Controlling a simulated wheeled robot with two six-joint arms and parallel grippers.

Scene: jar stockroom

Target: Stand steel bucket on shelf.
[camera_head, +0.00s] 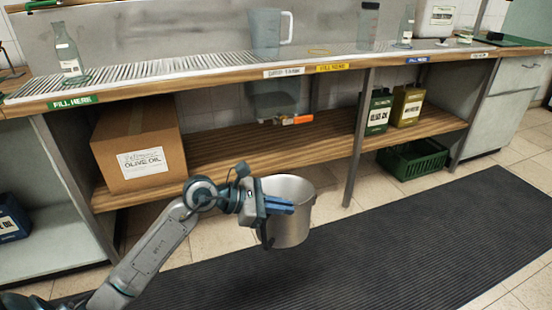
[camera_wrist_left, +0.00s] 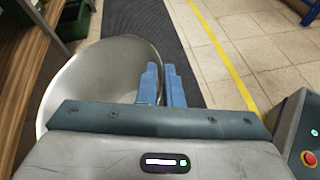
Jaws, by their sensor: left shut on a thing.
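The steel bucket (camera_head: 290,222) hangs upright in front of the wooden shelf, above the dark floor mat. My left gripper (camera_head: 280,203) is shut on the bucket's near left rim. In the left wrist view the bucket (camera_wrist_left: 85,75) opens wide and looks empty, with its rim between the blue fingers (camera_wrist_left: 160,84). The shelf (camera_head: 235,148) is the wooden board under the counter, behind the bucket. My right gripper is not in view.
A cardboard olive oil box (camera_head: 138,148) stands on the shelf's left end. Two tins, one green (camera_head: 376,112) and one yellow (camera_head: 406,104), stand at the right. A metal post (camera_head: 357,140) rises at the shelf's front edge. The shelf's middle front is clear.

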